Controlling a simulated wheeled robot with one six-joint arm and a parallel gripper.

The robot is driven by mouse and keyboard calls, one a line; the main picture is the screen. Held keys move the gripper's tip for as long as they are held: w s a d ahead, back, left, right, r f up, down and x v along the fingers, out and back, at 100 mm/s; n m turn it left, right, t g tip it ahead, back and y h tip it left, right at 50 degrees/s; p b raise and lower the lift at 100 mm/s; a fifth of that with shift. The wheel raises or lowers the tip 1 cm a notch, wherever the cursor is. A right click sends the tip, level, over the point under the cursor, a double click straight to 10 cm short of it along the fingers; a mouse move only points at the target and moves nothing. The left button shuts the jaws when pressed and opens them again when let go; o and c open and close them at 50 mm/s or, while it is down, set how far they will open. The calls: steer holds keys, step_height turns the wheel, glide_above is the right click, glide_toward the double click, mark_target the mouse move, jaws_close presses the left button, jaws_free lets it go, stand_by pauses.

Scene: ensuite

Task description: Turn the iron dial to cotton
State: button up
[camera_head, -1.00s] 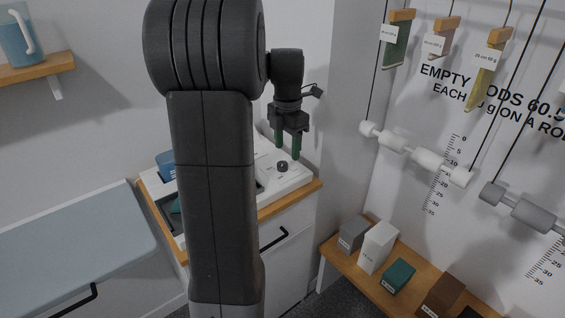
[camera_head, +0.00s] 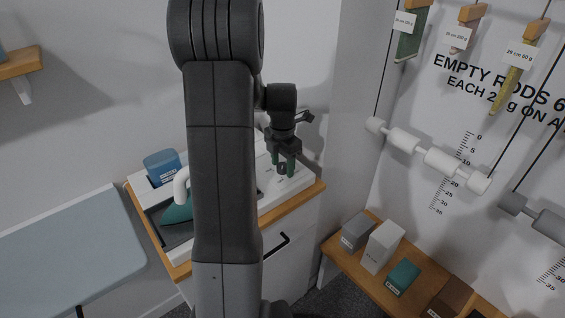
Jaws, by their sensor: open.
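The dial (camera_head: 282,169) is a small dark knob on the white panel (camera_head: 272,199) on top of the cabinet. Markings beside it are too small to read. The teal iron (camera_head: 176,213) with a white handle sits on the left part of the station, partly hidden behind my arm.
A blue container (camera_head: 161,167) stands behind the iron. An ironing board (camera_head: 70,240) is at left. A wooden shelf (camera_head: 337,262) with several boxes is at right, below hanging rods. The wall corner is close to my gripper's right.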

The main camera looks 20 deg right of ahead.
steer(key=c, duration=1)
